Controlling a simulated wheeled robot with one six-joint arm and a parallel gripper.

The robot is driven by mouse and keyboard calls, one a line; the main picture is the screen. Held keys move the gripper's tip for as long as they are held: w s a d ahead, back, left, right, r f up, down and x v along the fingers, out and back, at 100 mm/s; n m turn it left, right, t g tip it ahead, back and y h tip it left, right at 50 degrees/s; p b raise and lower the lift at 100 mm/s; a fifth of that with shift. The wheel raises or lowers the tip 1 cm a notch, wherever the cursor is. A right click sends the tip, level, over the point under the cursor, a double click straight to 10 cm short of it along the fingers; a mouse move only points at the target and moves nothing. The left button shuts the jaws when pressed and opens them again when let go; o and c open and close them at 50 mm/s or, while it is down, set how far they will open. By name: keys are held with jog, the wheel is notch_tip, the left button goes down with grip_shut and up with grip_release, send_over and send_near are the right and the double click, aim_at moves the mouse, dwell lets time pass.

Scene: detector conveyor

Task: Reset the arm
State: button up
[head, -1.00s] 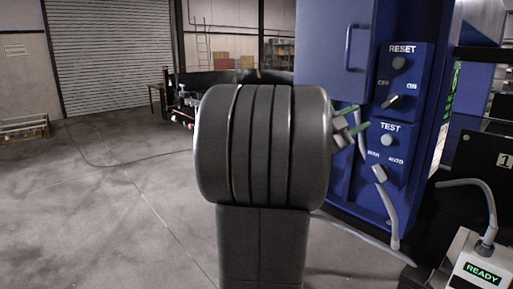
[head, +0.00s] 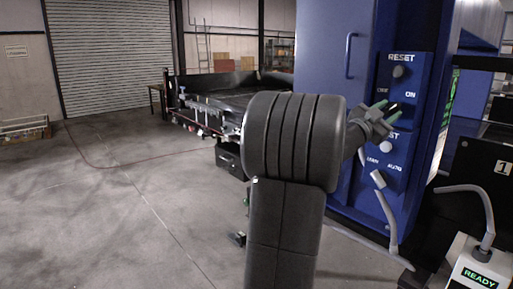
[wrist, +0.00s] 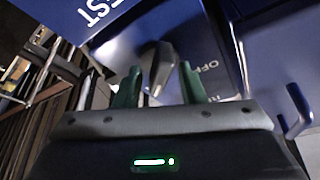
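The blue control cabinet (head: 335,110) carries a RESET panel (head: 424,68) above a TEST panel (head: 400,160). The RESET panel has a round grey button (head: 398,71), with OFF and ON labels below it. My gripper (head: 385,108) is at the lower part of that panel, partly covering the OFF label and the TEST lettering. In the wrist view its two green fingers (wrist: 160,85) are open, with a dark selector knob (wrist: 161,62) between or just beyond their tips beside the OFF label. Contact with the knob cannot be told.
A cabinet handle (head: 349,55) sticks out at the left. A READY display box (head: 478,272) stands at the lower right.

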jog(key=n+t, duration=0.1)
jog(key=n, duration=0.2)
jog(key=n+t+y, duration=0.1)
jog(key=n+t, duration=0.1)
jog(key=n, duration=0.1)
jog(key=shift+d+y+b, duration=0.1)
jog(key=shift+y+b, duration=0.2)
jog(key=shift+b, duration=0.05)
jog(key=shift+f, duration=0.1)
